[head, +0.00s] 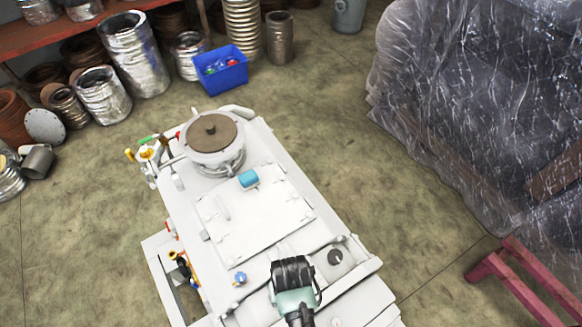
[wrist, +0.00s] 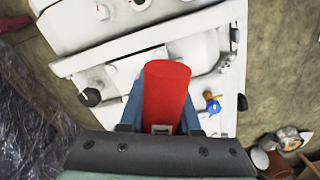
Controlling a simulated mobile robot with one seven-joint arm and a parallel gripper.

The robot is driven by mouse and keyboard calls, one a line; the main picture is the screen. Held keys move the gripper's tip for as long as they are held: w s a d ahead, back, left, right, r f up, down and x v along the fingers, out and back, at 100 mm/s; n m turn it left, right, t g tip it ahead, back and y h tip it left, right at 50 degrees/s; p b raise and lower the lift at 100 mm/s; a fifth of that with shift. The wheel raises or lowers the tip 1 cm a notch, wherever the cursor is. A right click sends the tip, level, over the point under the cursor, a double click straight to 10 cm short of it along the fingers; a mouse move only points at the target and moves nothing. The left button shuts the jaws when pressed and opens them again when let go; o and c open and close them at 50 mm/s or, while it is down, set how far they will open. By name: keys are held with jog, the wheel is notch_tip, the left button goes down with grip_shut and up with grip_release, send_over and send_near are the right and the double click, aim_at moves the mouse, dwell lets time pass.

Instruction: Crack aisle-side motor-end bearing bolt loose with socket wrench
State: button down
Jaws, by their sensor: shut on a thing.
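My gripper (wrist: 162,114) has blue fingers, shut on a red cylinder (wrist: 167,88) in the wrist view. The cylinder looks like a tool handle; a small metal piece shows at its near end. No socket end is visible, so I cannot tell whether it touches a bolt. The cylinder lies over the white machine (wrist: 100,30), which also stands in the middle of the head view (head: 265,215). In the head view my arm's end covers the lower part of the machine, and the fingers are hidden. I cannot make out the bearing bolt in either view.
A blue crate (head: 221,73) stands beyond the machine, near metal cans and pots on the left. A plastic-wrapped bulk (head: 470,110) stands at right, with a dark red frame (head: 515,280) below it. The floor (head: 335,130) between is clear.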

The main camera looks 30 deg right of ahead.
jog(key=shift+f+b, duration=1.4)
jog(key=shift+f, duration=1.05)
jog(key=shift+f, duration=0.65)
jog(key=shift+r, duration=0.1)
jog(key=shift+n+p, duration=0.4)
jog(key=shift+n, duration=0.7)
jog(key=n+p, duration=0.1)
jog(key=n, duration=0.3)
jog(key=shift+w+n+p, duration=0.1)
jog(key=shift+n+p, duration=0.5)
jog(key=shift+n, duration=2.9)
jog(key=shift+r, duration=0.15)
